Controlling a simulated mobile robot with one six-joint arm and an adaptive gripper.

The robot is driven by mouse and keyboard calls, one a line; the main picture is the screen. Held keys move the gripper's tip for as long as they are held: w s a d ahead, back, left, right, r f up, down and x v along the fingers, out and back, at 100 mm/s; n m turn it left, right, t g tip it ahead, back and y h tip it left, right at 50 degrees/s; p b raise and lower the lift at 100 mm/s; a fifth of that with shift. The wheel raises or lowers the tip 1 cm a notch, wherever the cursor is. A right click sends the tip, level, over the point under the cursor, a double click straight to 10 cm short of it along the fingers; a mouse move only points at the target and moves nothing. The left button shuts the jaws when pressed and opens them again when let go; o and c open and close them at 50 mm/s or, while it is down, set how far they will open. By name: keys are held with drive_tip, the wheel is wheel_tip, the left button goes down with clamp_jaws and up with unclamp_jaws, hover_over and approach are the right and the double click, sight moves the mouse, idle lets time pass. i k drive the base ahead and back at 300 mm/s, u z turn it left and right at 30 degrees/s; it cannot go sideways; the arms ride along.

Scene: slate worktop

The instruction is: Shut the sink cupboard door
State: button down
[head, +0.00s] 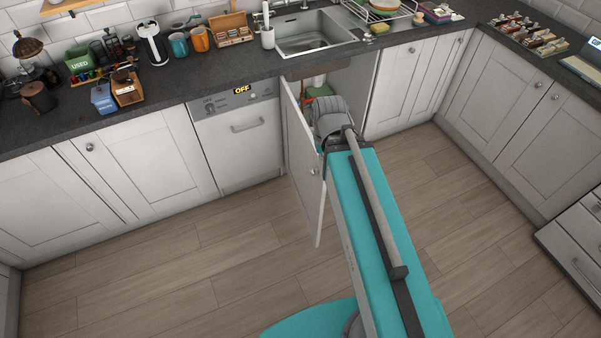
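The sink cupboard door (302,165) is white and stands wide open, swung out into the room below the sink (308,36). It is hinged on the cupboard's left side, with a small round knob near its free edge. The open cupboard (357,88) shows a pale interior with some green and red items, partly hidden. My teal arm reaches from the lower right up to the cupboard opening, just right of the door. My gripper is hidden behind the arm's grey wrist, so its fingers cannot be seen. I cannot tell whether the arm touches the door.
A dishwasher (238,142) marked OFF is left of the open door. Closed white cupboards (405,85) stand to the right. The slate worktop (200,82) holds mugs, boxes and a dish rack (380,8). The wooden floor (190,265) left of the door is clear.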

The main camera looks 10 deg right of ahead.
sight(303, 168)
drive_tip(key=u, duration=0.05)
drive_tip(key=i, duration=1)
